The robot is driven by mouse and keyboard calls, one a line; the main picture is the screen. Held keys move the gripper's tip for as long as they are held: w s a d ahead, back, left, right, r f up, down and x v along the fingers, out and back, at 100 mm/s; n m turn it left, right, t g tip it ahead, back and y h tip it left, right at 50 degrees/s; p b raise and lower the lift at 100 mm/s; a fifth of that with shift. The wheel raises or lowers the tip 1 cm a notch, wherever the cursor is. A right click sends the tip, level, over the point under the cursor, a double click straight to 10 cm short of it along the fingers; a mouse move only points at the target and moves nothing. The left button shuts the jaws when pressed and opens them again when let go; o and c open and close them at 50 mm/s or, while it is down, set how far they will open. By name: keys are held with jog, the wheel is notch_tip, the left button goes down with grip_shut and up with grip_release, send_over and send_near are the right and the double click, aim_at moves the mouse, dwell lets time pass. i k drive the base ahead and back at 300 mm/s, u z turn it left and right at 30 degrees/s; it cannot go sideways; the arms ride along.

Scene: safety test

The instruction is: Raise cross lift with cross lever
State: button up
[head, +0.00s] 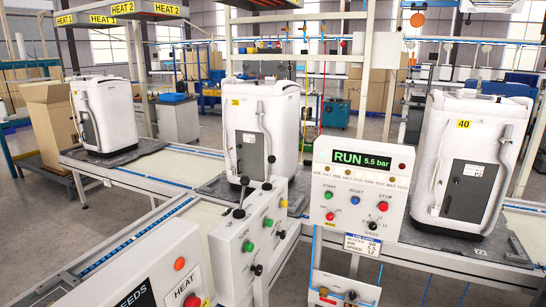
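My gripper is not in view. Black knobs also stick out of the box's front. No label that I can read says cross, so I cannot tell which one is the cross lever.
A control panel (349,178) reading RUN 5.5 bar stands right of the box. A HEAT panel (158,270) is at the front left. White moulded units (105,112), (262,105), (462,125) sit on dark trays along the conveyor. Cardboard boxes (50,115) stand at the left.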

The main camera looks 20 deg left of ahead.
aim_at(272, 159)
jog(key=u, duration=0.2)
jog(key=i, duration=1.8)
jog(key=u, duration=2.75)
